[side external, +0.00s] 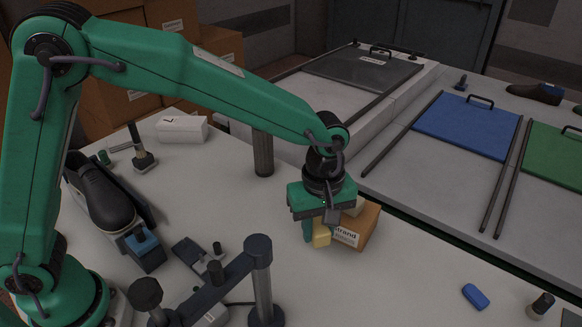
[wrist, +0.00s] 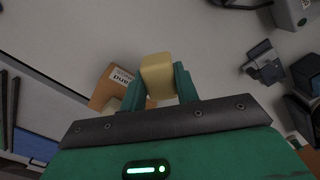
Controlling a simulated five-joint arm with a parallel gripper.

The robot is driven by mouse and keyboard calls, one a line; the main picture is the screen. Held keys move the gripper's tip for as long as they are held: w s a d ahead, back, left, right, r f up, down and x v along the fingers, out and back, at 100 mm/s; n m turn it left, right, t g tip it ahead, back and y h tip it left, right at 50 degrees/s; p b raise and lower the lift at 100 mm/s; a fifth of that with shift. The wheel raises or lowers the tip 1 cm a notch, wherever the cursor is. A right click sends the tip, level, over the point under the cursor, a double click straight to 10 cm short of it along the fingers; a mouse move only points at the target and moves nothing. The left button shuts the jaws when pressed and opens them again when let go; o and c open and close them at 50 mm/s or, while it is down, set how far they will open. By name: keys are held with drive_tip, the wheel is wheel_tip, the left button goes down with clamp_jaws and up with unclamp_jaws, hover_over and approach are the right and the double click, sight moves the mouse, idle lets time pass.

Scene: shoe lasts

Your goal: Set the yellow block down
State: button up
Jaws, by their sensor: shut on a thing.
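The yellow block (side external: 321,234) is between the fingers of my gripper (side external: 319,226), which points down over the pale table (side external: 400,284). In the wrist view the yellow block (wrist: 157,74) sits between the two green fingers (wrist: 159,88). My gripper is shut on it. The block is close beside a small cardboard box (side external: 351,237) with a white label. Whether the block's underside touches the table is not clear. A second pale yellow piece (side external: 356,206) shows at the top of the box, partly hidden by my gripper.
A blue block (side external: 475,296) lies at the right front. A dark post (side external: 263,152) stands behind my gripper, and a dark clamp frame (side external: 215,284) stands in front. A black shoe (side external: 100,192) is at the left. The table between the box and the blue block is clear.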

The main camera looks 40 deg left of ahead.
drive_tip(key=a+n, duration=0.7)
drive_tip(key=a, duration=0.7)
hover_over(256, 206)
wheel_tip(256, 206, down, 7)
drive_tip(key=shift+f, duration=2.15)
drive_tip(key=shift+f, duration=0.1)
drive_tip(key=o, duration=1)
drive_tip(key=shift+c, duration=0.2)
wheel_tip(256, 206, up, 12)
